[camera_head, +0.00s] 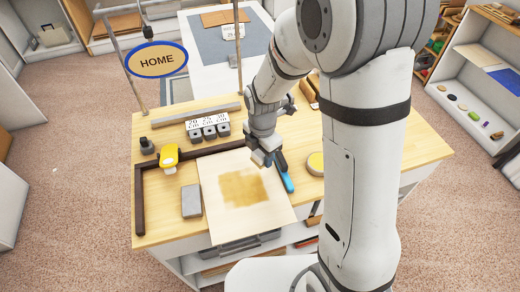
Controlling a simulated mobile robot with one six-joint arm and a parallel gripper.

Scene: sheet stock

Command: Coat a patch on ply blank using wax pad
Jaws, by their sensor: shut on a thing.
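The ply blank (226,214) is a pale board lying flat on the workbench, its near edge reaching the bench's front edge. A tan-brown patch with uneven edges covers part of its middle. My gripper (263,159) points down over the board's upper right part, just beyond the brown patch. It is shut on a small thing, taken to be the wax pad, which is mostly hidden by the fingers. I cannot tell whether the pad touches the board.
A blue-handled tool (287,181) lies close right of my gripper. A round yellow-topped tin (316,163) stands farther right. A grey block (191,201), a yellow item (169,157) and a dark angled rail (140,200) are at the left. Grey blocks (209,133) stand behind.

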